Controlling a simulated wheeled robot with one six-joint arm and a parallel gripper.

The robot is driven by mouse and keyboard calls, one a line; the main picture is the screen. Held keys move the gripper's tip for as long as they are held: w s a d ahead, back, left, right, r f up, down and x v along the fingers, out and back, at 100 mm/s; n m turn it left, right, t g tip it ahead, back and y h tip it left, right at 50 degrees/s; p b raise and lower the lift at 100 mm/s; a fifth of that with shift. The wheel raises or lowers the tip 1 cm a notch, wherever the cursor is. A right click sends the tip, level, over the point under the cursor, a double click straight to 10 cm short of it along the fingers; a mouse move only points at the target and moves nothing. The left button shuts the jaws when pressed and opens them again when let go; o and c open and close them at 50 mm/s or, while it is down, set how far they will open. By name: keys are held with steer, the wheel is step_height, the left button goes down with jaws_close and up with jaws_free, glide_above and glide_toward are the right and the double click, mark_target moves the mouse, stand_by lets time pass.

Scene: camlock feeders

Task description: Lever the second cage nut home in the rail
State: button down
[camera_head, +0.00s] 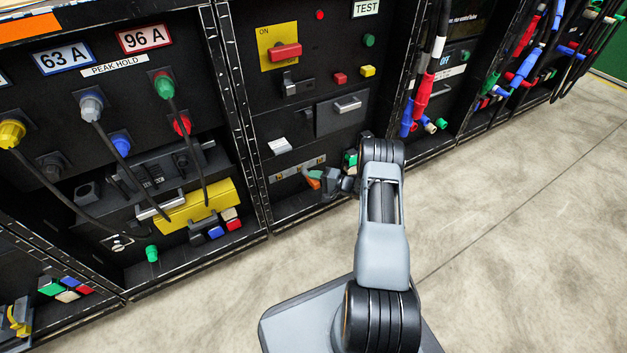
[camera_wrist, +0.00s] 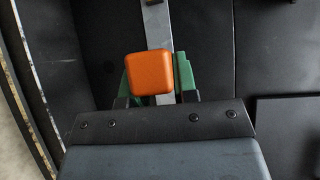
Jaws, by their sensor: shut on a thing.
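The rail (camera_head: 284,175) is a pale metal strip with dark openings, low on the black panel in the head view. My gripper (camera_head: 318,180) is at its right part, close in front of it. In the wrist view its green fingers stand on both sides of an orange block-shaped piece (camera_wrist: 150,72), shut on it. The orange piece also shows in the head view (camera_head: 313,184). A grey metal strip (camera_wrist: 158,28) runs up behind the orange piece; I cannot tell whether it is part of it or the rail. I cannot make out any cage nut; my gripper hides part of the rail.
A grey-handled drawer (camera_head: 343,112) and a white block (camera_head: 279,146) are above the rail. A black frame post (camera_head: 240,110) with pale edges stands left. The floor (camera_head: 520,230) at the right is clear.

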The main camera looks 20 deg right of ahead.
steer(key=s+f+t, duration=0.1)
steer(key=s+f, duration=0.1)
steer(key=s, duration=0.5)
steer(key=shift+d+f+n+y, duration=0.15)
steer(key=shift+f+n+y, duration=0.05)
steer(key=shift+n+y, duration=0.2)
stand_by(0.4)
stand_by(0.4)
steer(key=s+d+p, duration=0.1)
steer(key=s+p, duration=0.2)
steer(key=s, duration=0.9)
steer(key=shift+d, duration=0.15)
